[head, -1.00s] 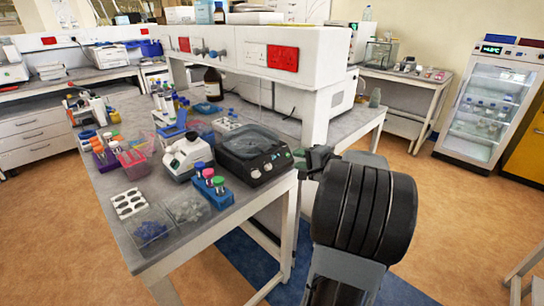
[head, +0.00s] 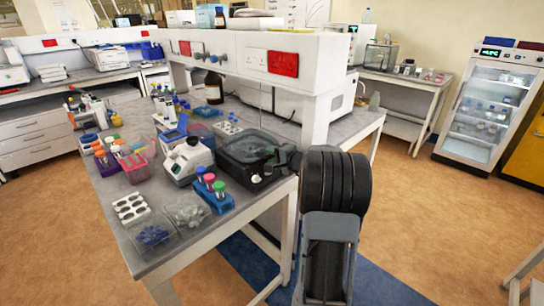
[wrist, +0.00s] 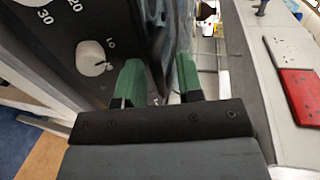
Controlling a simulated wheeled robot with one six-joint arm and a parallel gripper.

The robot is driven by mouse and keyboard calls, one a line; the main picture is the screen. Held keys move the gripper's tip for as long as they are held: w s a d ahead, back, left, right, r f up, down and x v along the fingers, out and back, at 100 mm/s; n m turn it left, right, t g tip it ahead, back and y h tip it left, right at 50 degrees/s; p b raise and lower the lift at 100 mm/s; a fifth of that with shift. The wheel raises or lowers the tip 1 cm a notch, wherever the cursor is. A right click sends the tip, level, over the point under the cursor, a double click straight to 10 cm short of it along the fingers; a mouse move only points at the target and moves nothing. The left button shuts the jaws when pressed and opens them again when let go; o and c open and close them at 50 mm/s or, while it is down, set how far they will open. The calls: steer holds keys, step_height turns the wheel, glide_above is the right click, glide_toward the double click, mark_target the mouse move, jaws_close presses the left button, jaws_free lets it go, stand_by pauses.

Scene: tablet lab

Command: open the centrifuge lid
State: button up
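The centrifuge (head: 236,170) is a black box near the right edge of the bench. Its dark see-through lid (head: 246,145) lies shut on top. My gripper (head: 279,158) is at the centrifuge's front right side and covers part of its front panel. In the wrist view, the two green fingers of my gripper (wrist: 160,82) are apart, with the lid's edge (wrist: 176,32) ahead of the gap between them. The centrifuge's dark panel (wrist: 75,50), with a white knob and numbers, fills the upper left. I cannot tell whether the fingers touch the lid.
A blue rack (head: 214,197) of capped tubes and a white instrument (head: 188,160) stand left of the centrifuge. A white shelf unit (head: 300,68) with red sockets rises behind it. Clear trays lie at the bench's front.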

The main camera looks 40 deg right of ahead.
steer(key=shift+w, duration=0.1)
steer(key=shift+c, duration=0.2)
jaws_close()
steer(key=shift+a, duration=0.1)
